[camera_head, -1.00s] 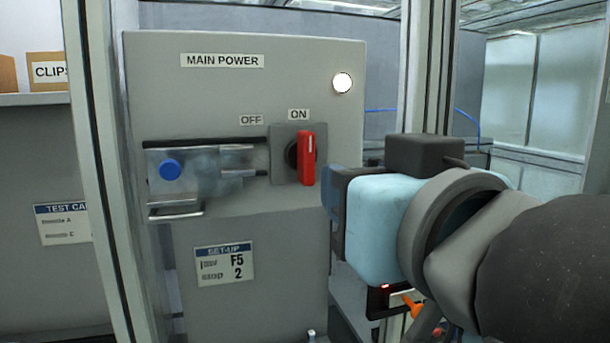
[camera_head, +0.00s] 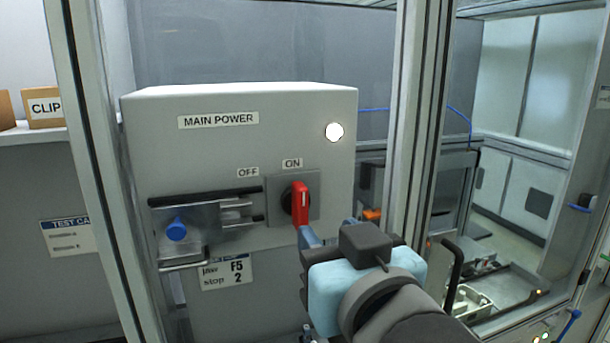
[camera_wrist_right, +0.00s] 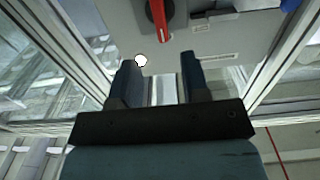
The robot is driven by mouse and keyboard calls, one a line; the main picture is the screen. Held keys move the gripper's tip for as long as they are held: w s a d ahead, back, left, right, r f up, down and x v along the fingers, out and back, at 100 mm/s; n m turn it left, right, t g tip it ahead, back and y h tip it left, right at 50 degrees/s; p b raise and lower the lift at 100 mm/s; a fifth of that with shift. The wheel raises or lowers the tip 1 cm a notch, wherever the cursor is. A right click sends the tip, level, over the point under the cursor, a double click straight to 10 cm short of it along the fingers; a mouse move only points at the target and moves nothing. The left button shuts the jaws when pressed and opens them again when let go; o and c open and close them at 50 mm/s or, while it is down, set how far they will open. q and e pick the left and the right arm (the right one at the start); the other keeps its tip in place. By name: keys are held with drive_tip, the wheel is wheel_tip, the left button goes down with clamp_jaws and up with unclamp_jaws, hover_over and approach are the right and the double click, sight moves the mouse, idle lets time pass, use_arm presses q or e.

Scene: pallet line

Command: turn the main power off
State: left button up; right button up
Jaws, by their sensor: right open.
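The grey MAIN POWER box (camera_head: 225,155) stands ahead of me. Its red rotary handle (camera_head: 300,203) is upright under the ON label (camera_head: 292,163); the OFF label (camera_head: 248,172) is to its left. A round lamp (camera_head: 334,132) on the box glows white. My right gripper (camera_head: 330,236) is just below and right of the handle, partly hidden behind its own wrist. In the right wrist view the gripper (camera_wrist_right: 160,78) is open and empty, with the red handle (camera_wrist_right: 160,18) beyond its fingertips, apart from them. My left gripper is not in view.
A sliding metal cover with a blue knob (camera_head: 176,230) sits left of the handle. A frame post (camera_head: 408,130) rises close right of the box, and another post (camera_head: 92,150) stands at its left. A CLIPS box (camera_head: 44,108) is on the left shelf.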

sight(304, 208)
drive_tip(key=p+x, duration=0.2)
drive_tip(key=x, duration=0.5)
drive_tip(key=shift+w+a+f, duration=0.1)
drive_tip(key=shift+w+f, duration=0.05)
drive_tip(key=shift+w, duration=0.15)
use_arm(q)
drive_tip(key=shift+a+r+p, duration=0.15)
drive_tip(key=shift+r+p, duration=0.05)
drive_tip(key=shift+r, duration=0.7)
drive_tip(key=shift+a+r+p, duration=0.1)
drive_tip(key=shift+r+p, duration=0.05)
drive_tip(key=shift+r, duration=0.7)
use_arm(e)
drive_tip(key=shift+w+a, duration=0.15)
drive_tip(key=shift+w, duration=0.35)
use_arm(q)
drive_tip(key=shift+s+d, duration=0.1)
use_arm(e)
clamp_jaws()
